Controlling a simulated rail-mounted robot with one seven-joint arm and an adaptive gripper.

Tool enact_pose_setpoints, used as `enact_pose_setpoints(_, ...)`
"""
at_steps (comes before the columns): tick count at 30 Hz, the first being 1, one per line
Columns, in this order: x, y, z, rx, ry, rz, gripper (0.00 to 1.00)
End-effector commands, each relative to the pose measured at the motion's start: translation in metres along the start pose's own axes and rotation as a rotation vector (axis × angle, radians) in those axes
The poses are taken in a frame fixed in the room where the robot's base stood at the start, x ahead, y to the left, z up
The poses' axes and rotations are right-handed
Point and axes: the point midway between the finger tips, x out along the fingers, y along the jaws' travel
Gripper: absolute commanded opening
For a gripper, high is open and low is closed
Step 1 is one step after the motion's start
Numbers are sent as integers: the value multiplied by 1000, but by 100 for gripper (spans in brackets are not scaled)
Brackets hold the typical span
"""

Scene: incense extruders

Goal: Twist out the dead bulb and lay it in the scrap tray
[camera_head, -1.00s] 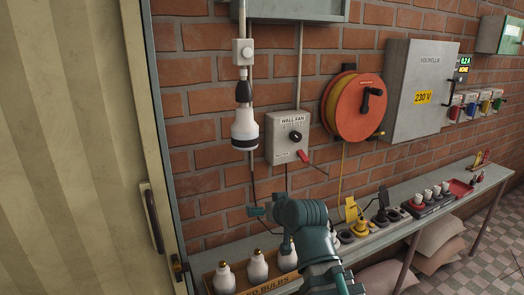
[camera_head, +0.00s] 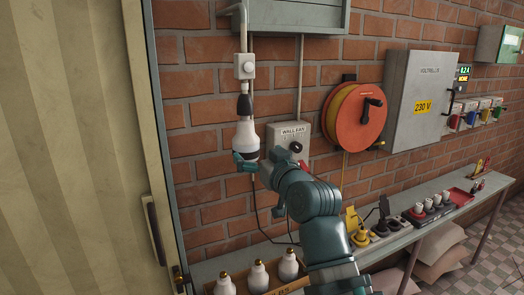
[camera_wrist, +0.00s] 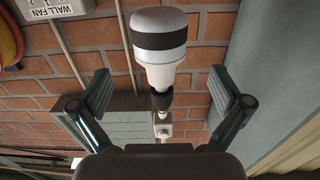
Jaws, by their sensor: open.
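A white bulb with a dark band (camera_head: 247,133) hangs upright from a black socket (camera_head: 244,106) on the wall conduit. In the wrist view the bulb (camera_wrist: 159,45) is upper centre, its neck running into the dark socket (camera_wrist: 161,99). My gripper (camera_head: 250,163) is at the bulb's lower end in the head view, partly covering it. In the wrist view my gripper (camera_wrist: 163,88) is open, one finger either side of the bulb with clear gaps, touching nothing. A red tray (camera_head: 461,196) lies on the bench at the right; no label on it is readable.
A box (camera_head: 268,291) with several white bulbs stands at the bench's near left end. A wall fan switch box (camera_head: 290,133) and orange cable reel (camera_head: 361,124) are right of the bulb. Plugs and a socket strip (camera_head: 432,211) occupy the bench (camera_head: 403,236). A door (camera_head: 75,150) is at left.

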Motion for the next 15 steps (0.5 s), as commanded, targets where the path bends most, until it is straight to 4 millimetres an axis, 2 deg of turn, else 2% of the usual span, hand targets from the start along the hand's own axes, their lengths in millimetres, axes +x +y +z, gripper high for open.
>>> enact_pose_setpoints(1,5,0,-5,1,-4,-1,100)
enact_pose_setpoints(9,54,0,-2,0,-3,0,100)
enact_pose_setpoints(15,77,0,-1,-1,-2,1,100)
